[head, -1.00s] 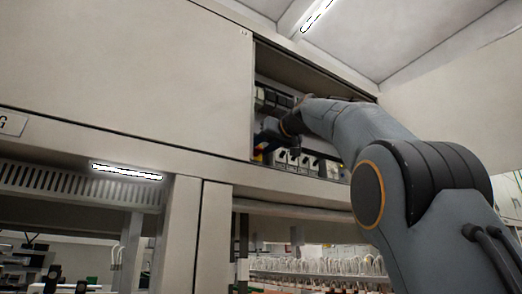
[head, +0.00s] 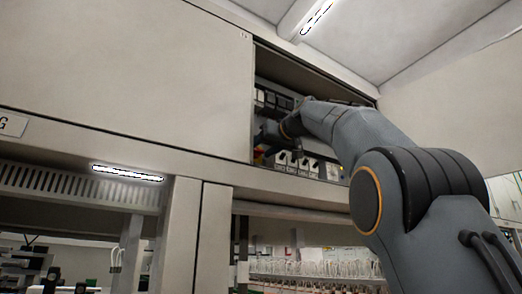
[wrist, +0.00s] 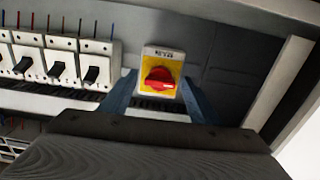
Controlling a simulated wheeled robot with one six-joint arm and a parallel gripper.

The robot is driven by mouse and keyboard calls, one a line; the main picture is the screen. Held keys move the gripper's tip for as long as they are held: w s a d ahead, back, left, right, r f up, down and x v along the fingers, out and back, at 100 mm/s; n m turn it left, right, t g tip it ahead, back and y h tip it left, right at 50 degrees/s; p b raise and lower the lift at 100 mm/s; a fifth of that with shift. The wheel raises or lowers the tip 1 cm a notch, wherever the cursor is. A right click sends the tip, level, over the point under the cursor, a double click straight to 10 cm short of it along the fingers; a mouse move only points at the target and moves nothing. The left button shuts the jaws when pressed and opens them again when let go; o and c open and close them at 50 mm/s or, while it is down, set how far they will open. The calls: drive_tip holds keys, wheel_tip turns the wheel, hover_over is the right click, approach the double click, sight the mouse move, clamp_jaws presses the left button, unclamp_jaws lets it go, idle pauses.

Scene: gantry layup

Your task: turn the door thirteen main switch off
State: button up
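The main switch is a red rotary knob (wrist: 159,79) on a yellow plate with a white label above it. It is at the middle of the wrist view, inside the open cabinet compartment. My gripper (wrist: 158,84) is open, with its blue fingers to the left and right of the switch in the picture. I cannot tell whether they touch the knob. In the head view my gripper (head: 266,138) is inside the compartment, at its left side, and a bit of yellow shows beside it. The knob's exact setting is hard to read.
Several white breakers (wrist: 57,62) with black levers stand in a row left of the switch. A closed cabinet door (head: 120,65) lies left of the opening, and a raised panel (head: 455,105) stands at the right. The compartment's lower ledge (head: 225,178) runs under my arm.

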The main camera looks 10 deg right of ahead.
drive_tip(key=b+v, duration=0.3)
drive_tip(key=v, duration=0.5)
drive_tip(key=shift+r, duration=0.1)
idle(0.6)
